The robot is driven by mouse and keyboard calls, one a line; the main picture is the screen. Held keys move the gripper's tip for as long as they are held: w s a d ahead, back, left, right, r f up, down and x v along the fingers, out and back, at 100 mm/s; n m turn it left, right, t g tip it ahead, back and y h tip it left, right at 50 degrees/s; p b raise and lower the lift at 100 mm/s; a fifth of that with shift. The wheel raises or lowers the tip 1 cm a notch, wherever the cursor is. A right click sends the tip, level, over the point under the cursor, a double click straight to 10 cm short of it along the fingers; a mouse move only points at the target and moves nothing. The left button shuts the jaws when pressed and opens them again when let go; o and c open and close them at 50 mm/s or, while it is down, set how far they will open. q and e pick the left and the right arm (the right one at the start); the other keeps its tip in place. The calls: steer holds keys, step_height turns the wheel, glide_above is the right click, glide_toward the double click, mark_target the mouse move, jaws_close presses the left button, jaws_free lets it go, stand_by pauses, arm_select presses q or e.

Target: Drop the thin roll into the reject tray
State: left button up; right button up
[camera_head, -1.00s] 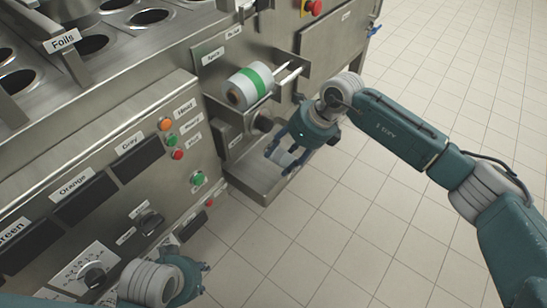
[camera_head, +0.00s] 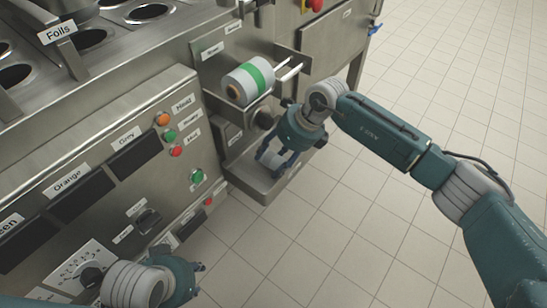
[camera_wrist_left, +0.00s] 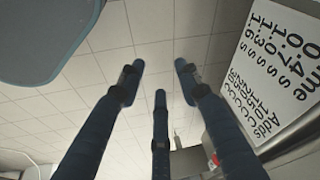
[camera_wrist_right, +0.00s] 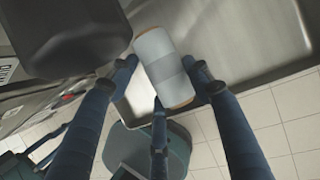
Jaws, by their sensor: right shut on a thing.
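My right gripper (camera_head: 275,165) is low over the metal tray (camera_head: 262,197) at the foot of the machine. In the right wrist view, its fingers (camera_wrist_right: 165,85) are shut on a white roll with a grey band (camera_wrist_right: 165,68), and the metal tray (camera_wrist_right: 245,30) lies beneath and beyond. In the head view the gripper mostly hides this roll. I cannot tell whether the roll touches the tray. My left gripper (camera_head: 200,280) is low at the bottom left; in the left wrist view its fingers (camera_wrist_left: 160,85) are spread and empty.
A thicker white roll with a green band (camera_head: 250,80) sits on rails above the tray. A dark knob (camera_head: 264,120) stands out above the tray, close to my right gripper. The control panel (camera_head: 110,180) is on the left. Tiled floor (camera_head: 400,240) is open on the right.

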mark_target(272, 157)
steer(key=o, duration=1.2)
steer(key=shift+r, duration=0.2)
steer(key=shift+r+p, duration=0.35)
steer(key=shift+p, duration=0.15)
steer(key=v, duration=0.3)
steer(key=shift+w+r+p, duration=0.1)
steer(key=shift+p, duration=0.25)
arm_select(q)
steer(key=shift+s+x, duration=0.1)
steer(key=shift+x, duration=1.25)
steer(key=shift+s+x, duration=0.15)
steer(key=shift+x, duration=1.2)
arm_select(e)
steer(key=s+d, duration=0.3)
steer(key=d, duration=0.8)
steer(key=shift+d, duration=0.35)
